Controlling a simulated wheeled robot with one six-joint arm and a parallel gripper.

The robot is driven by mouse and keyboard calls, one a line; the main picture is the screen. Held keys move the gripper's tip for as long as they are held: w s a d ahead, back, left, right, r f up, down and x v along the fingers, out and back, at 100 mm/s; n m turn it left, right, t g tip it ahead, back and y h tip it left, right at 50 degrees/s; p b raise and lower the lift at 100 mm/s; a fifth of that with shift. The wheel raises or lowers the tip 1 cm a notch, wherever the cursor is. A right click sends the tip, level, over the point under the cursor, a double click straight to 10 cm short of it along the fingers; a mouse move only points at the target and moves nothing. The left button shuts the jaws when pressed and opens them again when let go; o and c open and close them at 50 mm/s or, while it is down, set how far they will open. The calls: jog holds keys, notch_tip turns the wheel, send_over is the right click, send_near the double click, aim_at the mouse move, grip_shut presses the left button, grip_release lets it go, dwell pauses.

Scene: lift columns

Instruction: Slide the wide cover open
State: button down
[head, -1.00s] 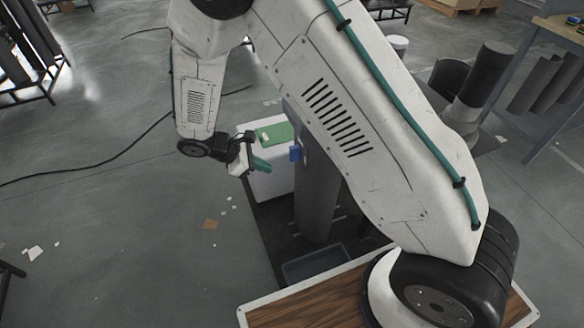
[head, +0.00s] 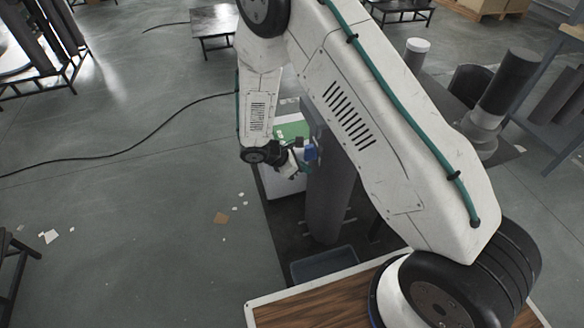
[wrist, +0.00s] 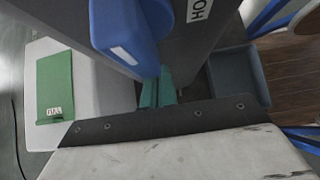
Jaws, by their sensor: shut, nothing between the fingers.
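A blue block (head: 310,152) sits on the side of a dark grey column (head: 331,195). In the wrist view the blue block (wrist: 130,32) is large, with a small white label on its face. My gripper (head: 292,166) is at the column's left side, close to the blue block. Its teal fingers (wrist: 157,92) are shut with nothing between them, just below the blue block in the wrist view; I cannot tell whether they touch it. A flat green panel (wrist: 55,85) with a small white tag lies on a white box. I cannot tell which part is the wide cover.
A grey bin (head: 324,265) lies at the column's foot, near a wood-topped surface (head: 315,300). A cable (head: 120,150) crosses the open floor at left.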

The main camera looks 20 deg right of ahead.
jog(key=shift+d, duration=0.35)
